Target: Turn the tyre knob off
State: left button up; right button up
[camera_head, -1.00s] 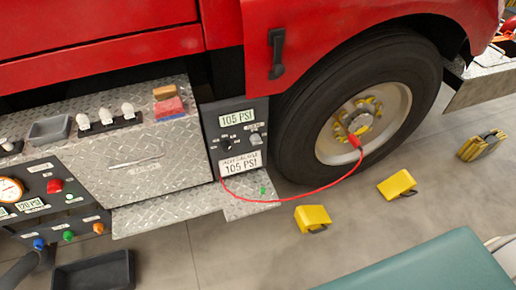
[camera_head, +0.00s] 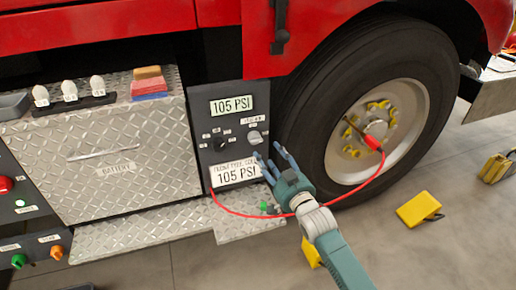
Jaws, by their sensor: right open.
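The dark control panel (camera_head: 203,121) beside the truck wheel carries a light grey knob (camera_head: 254,137) and a black knob (camera_head: 219,145). Their small labels are too small to read, so I cannot tell which is the tyre knob. Two displays on the panel, an upper (camera_head: 231,105) and a lower (camera_head: 236,173), read 105 PSI. My right gripper (camera_head: 268,152) is open and empty, its fingers pointing up-left just below and right of the grey knob. I cannot tell whether it touches the panel. My left gripper is out of view.
A red hose (camera_head: 352,187) runs from the panel to the wheel hub and passes behind or across my right wrist. The tyre (camera_head: 300,105) stands close right of the panel. A metal step (camera_head: 150,228) juts out below. Yellow chocks (camera_head: 418,209) lie on the floor.

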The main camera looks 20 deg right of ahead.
aim_at(258, 141)
jog(key=w, duration=0.3)
jog(key=w+b, duration=0.1)
jog(key=w, duration=0.1)
jog(key=w+a+b, duration=0.1)
jog(key=w, duration=0.2)
jog(key=shift+w+f, duration=0.15)
jog(key=shift+w, duration=0.65)
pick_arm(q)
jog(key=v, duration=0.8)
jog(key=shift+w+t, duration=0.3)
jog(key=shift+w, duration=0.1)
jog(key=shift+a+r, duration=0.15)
